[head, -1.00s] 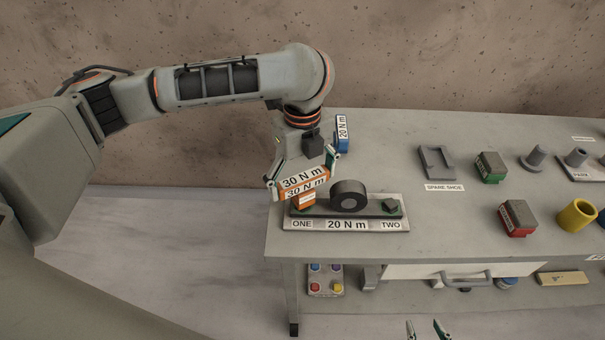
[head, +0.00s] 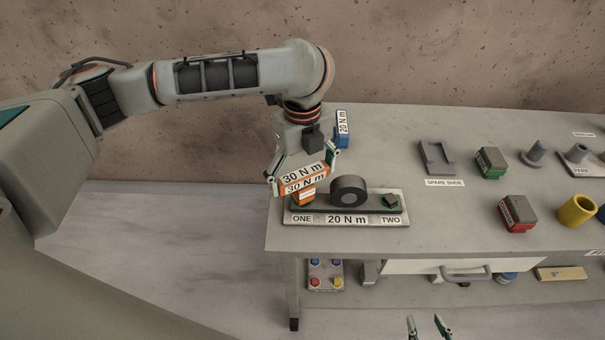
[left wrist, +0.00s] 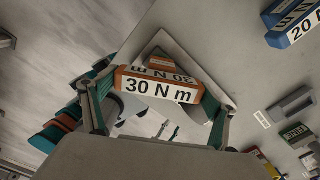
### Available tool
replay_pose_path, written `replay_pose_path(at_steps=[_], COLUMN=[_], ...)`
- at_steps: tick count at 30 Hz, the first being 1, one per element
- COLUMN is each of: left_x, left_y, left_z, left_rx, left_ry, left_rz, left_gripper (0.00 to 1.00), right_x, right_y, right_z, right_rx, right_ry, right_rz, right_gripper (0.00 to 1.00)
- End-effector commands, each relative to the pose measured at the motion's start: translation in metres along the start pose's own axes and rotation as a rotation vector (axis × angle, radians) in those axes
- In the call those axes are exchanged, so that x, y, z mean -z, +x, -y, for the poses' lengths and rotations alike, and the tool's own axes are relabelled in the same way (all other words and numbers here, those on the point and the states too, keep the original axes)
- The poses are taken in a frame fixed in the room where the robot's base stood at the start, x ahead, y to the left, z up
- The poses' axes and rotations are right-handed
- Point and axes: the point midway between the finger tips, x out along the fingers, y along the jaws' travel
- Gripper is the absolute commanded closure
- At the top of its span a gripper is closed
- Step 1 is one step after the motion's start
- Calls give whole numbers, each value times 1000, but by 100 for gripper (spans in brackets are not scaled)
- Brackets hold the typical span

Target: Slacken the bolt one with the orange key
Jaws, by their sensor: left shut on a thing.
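My left gripper (head: 301,169) is shut on the orange key (head: 304,175), a block marked 30 N m; it also shows between the fingers in the left wrist view (left wrist: 158,86). The key's lower end is over the ONE end of the plate (head: 347,222), where it mostly hides bolt one. I cannot tell how fully the key sits on the bolt. The plate is marked ONE, 20 N m and TWO. Bolt two (head: 391,202) is a dark head at the right end. My right gripper (head: 426,327) shows only its fingertips, apart and empty, at the bottom edge.
A dark round roller (head: 348,191) stands mid-plate, close right of the key. A blue key (head: 342,128) marked 20 N m stands behind. A spare shoe (head: 436,158), green block (head: 490,162), red block (head: 517,214) and yellow cup (head: 577,212) lie right. The centre bench is clear.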

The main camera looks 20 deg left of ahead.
Motion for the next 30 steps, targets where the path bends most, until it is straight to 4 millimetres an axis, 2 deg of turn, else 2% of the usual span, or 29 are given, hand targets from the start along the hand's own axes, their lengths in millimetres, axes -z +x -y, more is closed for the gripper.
replay_pose_path(at_steps=[11, 30], left_x=[0, 0], left_y=[0, 14], left_z=[1, 0], left_rx=[1, 1], left_ry=[-1, 0], left_rz=[0, 0], left_gripper=[52, 52], right_x=[1, -1], right_y=[0, 0], right_z=[2, -1], right_rx=[0, 2], right_ry=[6, -8], right_rz=[-1, 1], right_gripper=[60, 60])
